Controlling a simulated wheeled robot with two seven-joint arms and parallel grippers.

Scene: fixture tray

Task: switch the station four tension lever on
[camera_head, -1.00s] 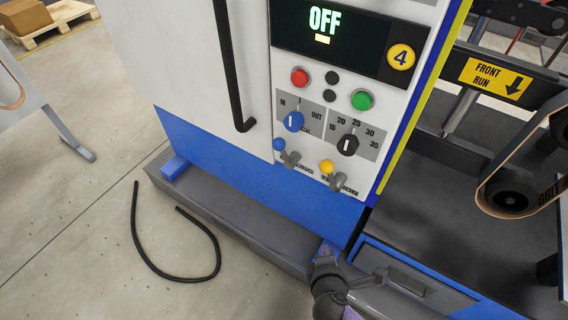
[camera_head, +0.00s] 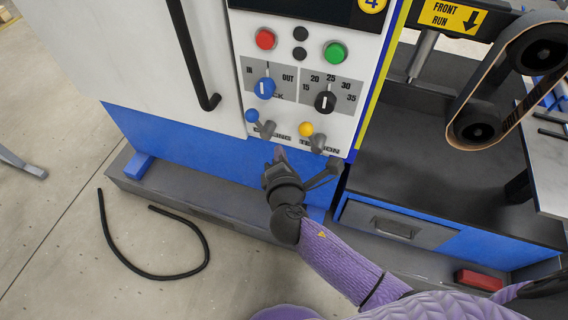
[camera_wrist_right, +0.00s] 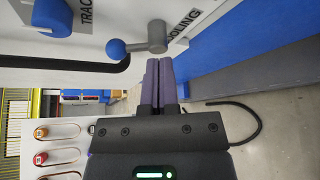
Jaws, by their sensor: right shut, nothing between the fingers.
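The tension lever, with a yellow ball (camera_head: 305,129) on a grey arm, sticks out low on the white control panel above the partly covered TENSION label. Left of it is the cooling lever with a blue ball (camera_head: 252,116); it shows close up in the wrist view (camera_wrist_right: 117,48). My right gripper (camera_head: 279,154) is below the two levers, in front of the blue lower panel. In the wrist view its fingers (camera_wrist_right: 159,65) are together and empty, just beside the cooling lever's grey hub. Whether they touch it, I cannot tell. My left gripper is not in view.
Above the levers are a blue knob (camera_head: 264,88), a black tension dial (camera_head: 325,102), a red button (camera_head: 265,39) and a green button (camera_head: 336,53). A black handle (camera_head: 195,65) is at left. A belt unit (camera_head: 510,80) stands at right. A black cable (camera_head: 140,270) lies on the floor.

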